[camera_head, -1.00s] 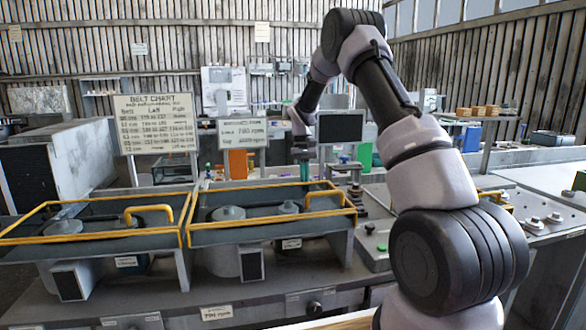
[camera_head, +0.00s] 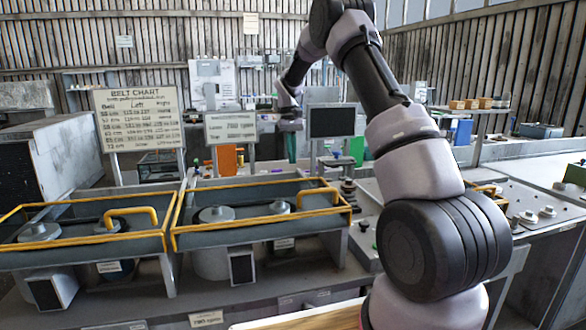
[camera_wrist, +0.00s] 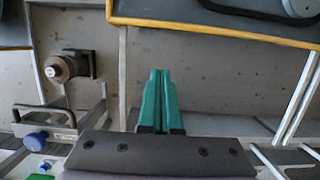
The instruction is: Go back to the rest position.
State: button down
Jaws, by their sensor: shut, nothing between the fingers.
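My gripper (camera_wrist: 157,98) shows in the wrist view with its two green fingers together and nothing between them. It points down over bare grey bench surface, beside the yellow-edged tray of a blower housing. In the head view my gripper (camera_head: 291,148) hangs small at the end of my raised arm, behind the right blower housing (camera_head: 262,238) and left of a dark monitor. Its fingers are too small there to make out clearly.
A second housing (camera_head: 84,245) with a yellow frame stands at left. A belt chart (camera_head: 139,118), a speed sign (camera_head: 230,127) and a monitor (camera_head: 331,121) stand behind. The wrist view shows a brown-and-black knob (camera_wrist: 60,69) and a handled fixture (camera_wrist: 45,121) at left.

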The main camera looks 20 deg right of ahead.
jog(key=s+r+m+t+y, duration=0.15)
jog(key=s+r+t, duration=0.35)
jog(key=s+r, duration=1.35)
jog(key=s+m+t, duration=0.2)
jog(key=s+t, duration=0.3)
jog(key=s, duration=1.3)
jog(key=shift+r+m, duration=0.35)
jog(key=shift+r, duration=0.05)
jog(key=shift+d+y, duration=0.1)
jog(key=shift+y, duration=0.15)
